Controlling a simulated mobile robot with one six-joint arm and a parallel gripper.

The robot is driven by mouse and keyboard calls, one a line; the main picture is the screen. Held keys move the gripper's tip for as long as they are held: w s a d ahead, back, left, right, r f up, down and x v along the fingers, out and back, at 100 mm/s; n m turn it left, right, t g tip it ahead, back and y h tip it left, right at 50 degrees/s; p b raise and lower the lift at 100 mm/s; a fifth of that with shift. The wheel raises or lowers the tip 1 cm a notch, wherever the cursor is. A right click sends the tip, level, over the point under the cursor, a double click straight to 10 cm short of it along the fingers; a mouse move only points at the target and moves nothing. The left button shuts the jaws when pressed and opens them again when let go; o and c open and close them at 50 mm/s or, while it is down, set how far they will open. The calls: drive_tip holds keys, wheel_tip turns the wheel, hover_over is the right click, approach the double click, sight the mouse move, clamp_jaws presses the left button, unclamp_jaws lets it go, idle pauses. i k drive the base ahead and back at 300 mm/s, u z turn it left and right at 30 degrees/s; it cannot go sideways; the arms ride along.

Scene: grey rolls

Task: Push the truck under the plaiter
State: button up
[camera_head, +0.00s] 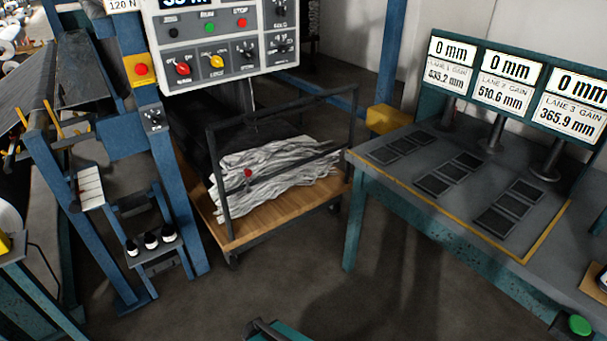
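The truck (240,228) stands in the middle of the view. It has a wooden deck, a dark tubular frame and castors. A pile of grey-white folded cloth (282,165) lies on the deck, with a small red knob (248,173) in front of it. A dark structure rises behind the truck, below the control panel, and a thin rod comes down over the cloth. This may be the plaiter; the panel and frame hide much of it, and I cannot tell how far under it the truck stands.
A control panel (225,62) hangs above the truck. A blue machine frame (180,190) with an orange-backed red button stands close on the left. A teal table (425,165) with three gauge displays stands on the right. Bare floor (290,275) lies in front.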

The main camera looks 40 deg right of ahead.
sight(292, 181)
drive_tip(key=u, duration=0.1)
drive_tip(key=k, duration=1)
drive_tip(key=z, duration=1)
drive_tip(key=i, duration=1.6)
